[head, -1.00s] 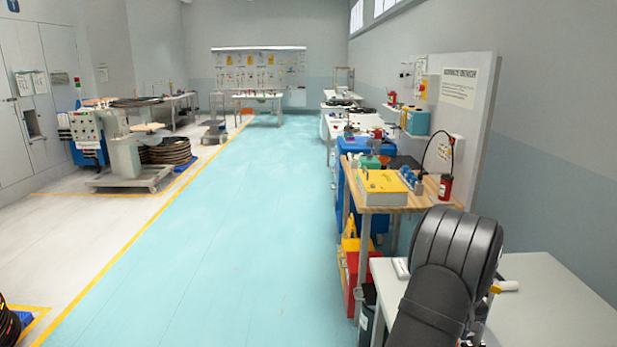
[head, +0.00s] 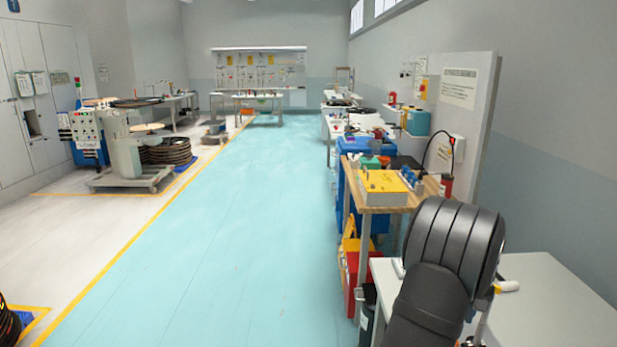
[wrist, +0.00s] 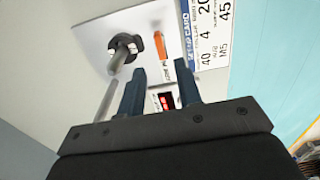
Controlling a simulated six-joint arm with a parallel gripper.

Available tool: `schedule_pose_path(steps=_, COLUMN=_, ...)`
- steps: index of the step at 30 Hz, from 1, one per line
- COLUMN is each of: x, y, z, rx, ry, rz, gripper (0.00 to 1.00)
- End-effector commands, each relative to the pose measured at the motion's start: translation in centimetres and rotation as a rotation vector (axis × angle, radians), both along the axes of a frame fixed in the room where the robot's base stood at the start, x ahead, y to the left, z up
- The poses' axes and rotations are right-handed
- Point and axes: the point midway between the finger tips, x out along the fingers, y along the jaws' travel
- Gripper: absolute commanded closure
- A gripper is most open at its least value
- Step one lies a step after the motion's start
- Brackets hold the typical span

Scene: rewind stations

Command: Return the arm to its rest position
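My gripper (wrist: 161,70) shows in the wrist view, with its two dark fingers apart and nothing visible between their tips. Beyond the fingers is a pale panel (wrist: 90,38) with a dark round fitting on a grey rod (wrist: 112,85), an orange handle (wrist: 132,46) and a small red display (wrist: 164,101). I cannot tell how far the fingertips are from the panel, but no contact is visible. In the head view my black arm fills the lower right, and it hides my gripper.
In the head view a white table (head: 560,300) stands beside my arm. Behind it is a wooden bench (head: 385,207) with a yellow box (head: 382,183) and a red bottle (head: 446,187). The blue-green aisle (head: 230,230) is clear. A setup card (wrist: 212,35) shows in the wrist view.

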Motion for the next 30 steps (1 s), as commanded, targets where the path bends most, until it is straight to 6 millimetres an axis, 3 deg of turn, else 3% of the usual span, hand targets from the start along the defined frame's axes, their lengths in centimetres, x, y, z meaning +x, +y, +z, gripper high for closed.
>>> schedule_pose_path(steps=15, x=0.0, y=0.0, z=10.5, rx=-0.002, ry=-0.002, rz=0.001, gripper=0.68)
schedule_pose_path(steps=30, x=-0.1, y=0.1, z=0.2, rx=0.003, ry=0.004, rz=0.000, gripper=0.68)
